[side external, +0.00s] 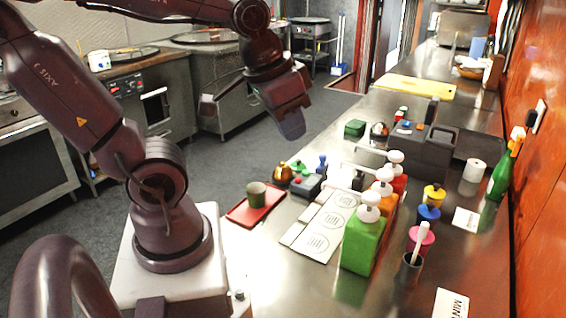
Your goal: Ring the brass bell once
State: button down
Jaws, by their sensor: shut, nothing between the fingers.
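A small brass-coloured dome that looks like the bell (283,173) sits near the left edge of the steel counter, beside a small dark box with red and green buttons (307,185). My gripper (292,130) points down in the air, above the bell in the picture and clear of it. Its fingers are shut and hold nothing. A second small shiny dome (379,130) stands farther back, left of a dark machine; I cannot tell exactly what it is.
Green, orange and red pump bottles (364,245) stand to the right. A dark machine (423,146) and a yellow board (415,87) are farther back. Floor lies open left of the counter.

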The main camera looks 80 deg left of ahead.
jog(key=w+a+f+n+g+y, duration=0.1)
jog(key=w+a+f+y, duration=0.15)
jog(key=a, duration=0.65)
jog(key=w+a+f+n+g+y, duration=0.1)
jog(key=a+f, duration=0.3)
jog(key=a, duration=0.6)
jog(key=m+t, duration=0.6)
jog(key=m, duration=0.3)
send_over(283, 163)
notch_tip(283, 163, down, 9)
jog(key=shift+h, duration=0.45)
jog(key=shift+f, duration=0.2)
jog(key=shift+f, duration=4.3)
jog(key=shift+f, duration=0.1)
jog(key=shift+f, duration=0.3)
